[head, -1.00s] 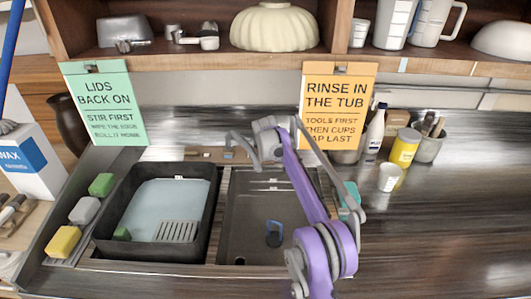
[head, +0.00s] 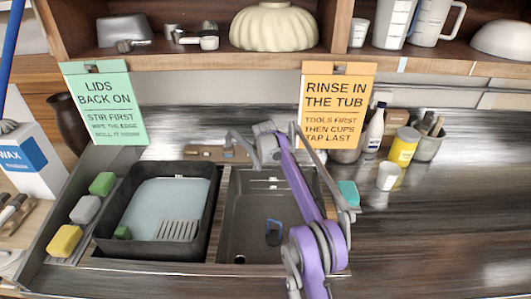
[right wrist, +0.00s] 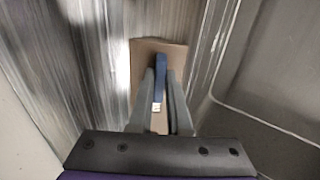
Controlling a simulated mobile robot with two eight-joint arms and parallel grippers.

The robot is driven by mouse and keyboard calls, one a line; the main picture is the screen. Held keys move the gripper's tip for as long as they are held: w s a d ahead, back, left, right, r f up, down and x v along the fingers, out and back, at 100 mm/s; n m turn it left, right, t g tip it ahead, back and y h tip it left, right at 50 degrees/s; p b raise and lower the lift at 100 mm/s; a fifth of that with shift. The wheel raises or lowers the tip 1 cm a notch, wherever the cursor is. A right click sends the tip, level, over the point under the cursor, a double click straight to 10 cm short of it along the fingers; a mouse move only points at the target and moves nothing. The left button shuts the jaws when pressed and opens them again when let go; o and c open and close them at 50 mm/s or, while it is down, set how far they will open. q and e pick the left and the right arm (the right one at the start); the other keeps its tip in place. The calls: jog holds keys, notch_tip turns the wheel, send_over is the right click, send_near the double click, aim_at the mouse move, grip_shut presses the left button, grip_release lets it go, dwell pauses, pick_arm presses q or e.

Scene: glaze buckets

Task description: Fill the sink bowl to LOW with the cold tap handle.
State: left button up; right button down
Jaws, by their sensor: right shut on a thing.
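The sink bowl (head: 250,215) is the dark grey right-hand basin, with pale marks on its back wall and a dark drain near the front left. I see no clear water in it. A dark loop-shaped item with blue (head: 274,236) lies inside. My left gripper is not in view.
A black tub (head: 104,235) with a pale blue interior stands left of the bowl. Several sponges line the left edge; a teal sponge (head: 348,193) lies right. A white cup (head: 387,176) and yellow jar (head: 403,148) stand back right.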

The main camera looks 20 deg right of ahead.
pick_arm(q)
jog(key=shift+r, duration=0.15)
pick_arm(e)
jog(key=shift+r+n+p, duration=0.1)
jog(key=shift+n+p, duration=0.3)
jog(key=shift+n, duration=0.6)
jog(key=n, duration=0.2)
jog(key=shift+w+n+p, duration=0.1)
jog(key=shift+n+p, duration=0.2)
pick_arm(q)
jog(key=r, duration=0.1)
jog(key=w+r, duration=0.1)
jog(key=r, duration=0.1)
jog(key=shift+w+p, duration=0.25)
jog(key=shift+p, duration=0.1)
pick_arm(e)
jog(key=n, duration=0.5)
jog(key=shift+n, duration=0.3)
jog(key=c, duration=0.9)
grip_release()
jog(key=shift+o, duration=0.2)
